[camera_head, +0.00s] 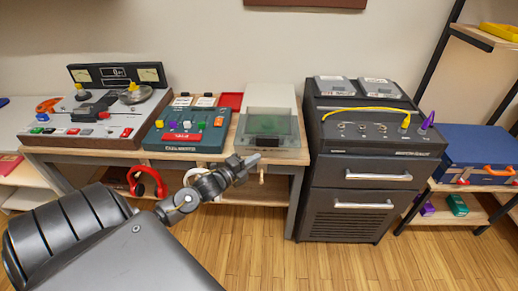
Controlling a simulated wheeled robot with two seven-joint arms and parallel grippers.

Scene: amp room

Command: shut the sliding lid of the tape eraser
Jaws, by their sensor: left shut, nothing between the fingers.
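The tape eraser (270,96) stands on the wooden bench, right of its middle, with a pale cream top at the back. Its front part is a smoky, see-through cover (286,152) over a green surface with a dark block. I cannot tell for sure which part is the sliding lid or how far it has slid. My left gripper (252,160) is shut and empty, just in front of the eraser's lower left front edge. I cannot tell whether it touches the eraser. My right gripper is not in view.
A teal mixer (187,146) sits left of the eraser, and a reel tape deck (60,143) beyond it. A dark amp cabinet (375,165) stands close on the right. Red headphones (146,181) hang below the bench front. A blue case (470,153) rests at far right. The wooden floor in front is clear.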

